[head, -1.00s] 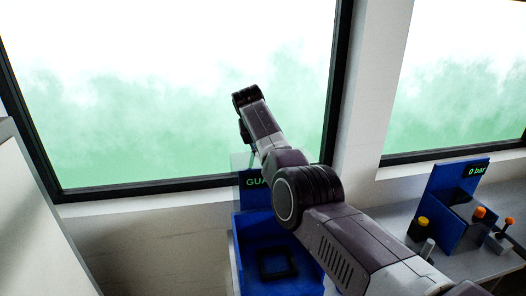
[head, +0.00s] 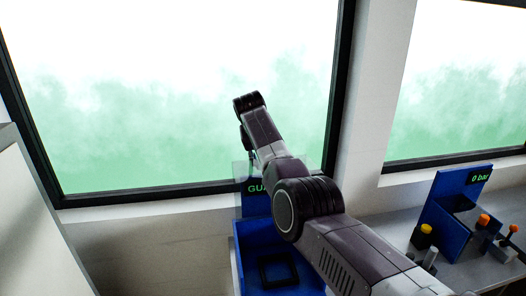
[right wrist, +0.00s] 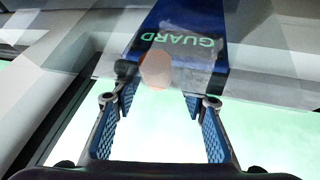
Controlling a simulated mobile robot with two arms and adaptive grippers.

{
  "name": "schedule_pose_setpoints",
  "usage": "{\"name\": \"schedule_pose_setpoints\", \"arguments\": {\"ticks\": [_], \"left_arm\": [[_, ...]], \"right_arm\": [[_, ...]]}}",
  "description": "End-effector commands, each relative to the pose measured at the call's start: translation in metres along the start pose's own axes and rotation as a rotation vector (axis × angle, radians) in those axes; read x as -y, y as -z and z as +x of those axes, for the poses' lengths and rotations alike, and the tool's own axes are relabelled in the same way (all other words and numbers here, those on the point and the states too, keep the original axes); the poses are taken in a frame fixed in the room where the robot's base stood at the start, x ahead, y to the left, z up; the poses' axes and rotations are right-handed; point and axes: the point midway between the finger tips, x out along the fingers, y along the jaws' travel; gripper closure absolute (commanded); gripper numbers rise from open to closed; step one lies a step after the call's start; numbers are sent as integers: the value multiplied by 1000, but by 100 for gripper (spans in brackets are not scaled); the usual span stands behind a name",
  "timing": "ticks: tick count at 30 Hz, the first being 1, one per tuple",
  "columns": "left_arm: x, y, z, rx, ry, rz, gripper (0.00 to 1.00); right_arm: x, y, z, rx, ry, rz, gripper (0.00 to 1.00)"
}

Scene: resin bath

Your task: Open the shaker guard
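The shaker is a blue open box (head: 238,262) with a black square frame (head: 278,270) inside it. A blue panel (right wrist: 205,20) with green "GUARD" lettering stands at its back; it also shows in the head view (head: 256,200), partly behind my right arm. The guard (head: 242,172) looks like a clear, see-through sheet, upright in front of the panel's upper part. In the right wrist view a pale orange round knob (right wrist: 155,70) lies just beyond my right gripper (right wrist: 160,102). Its blue-padded fingers are apart, with nothing between them. My left gripper is out of view.
A second blue station (head: 445,215) with a "0 bar" display, yellow and orange knobs stands on the grey bench (head: 395,232) at the right. A large window (head: 150,110) is behind. A pale cabinet (head: 35,220) fills the left edge.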

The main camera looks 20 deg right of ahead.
Motion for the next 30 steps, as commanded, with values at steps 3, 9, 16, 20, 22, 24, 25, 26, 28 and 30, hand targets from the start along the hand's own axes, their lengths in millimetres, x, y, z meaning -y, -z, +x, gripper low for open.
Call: {"name": "schedule_pose_setpoints", "arguments": {"ticks": [3,9,16,20,22,24,25,26,28,30], "left_arm": [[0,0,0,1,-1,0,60],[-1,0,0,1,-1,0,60],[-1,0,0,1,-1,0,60],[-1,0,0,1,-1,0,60],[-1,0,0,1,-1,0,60],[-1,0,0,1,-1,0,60],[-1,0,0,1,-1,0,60],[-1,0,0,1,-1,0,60],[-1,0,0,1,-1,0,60],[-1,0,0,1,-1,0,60]], "right_arm": [[1,0,-14,-3,1,2,60],[2,0,-50,-2,4,1,60],[2,0,-92,2,3,0,60],[2,-1,-103,5,2,0,60],[2,-2,-106,7,2,0,60],[1,-2,-107,7,2,0,60],[1,-2,-107,7,2,0,60],[1,-2,-107,7,2,0,60],[1,-2,-107,7,2,0,60],[1,-2,-107,7,2,0,60]]}}
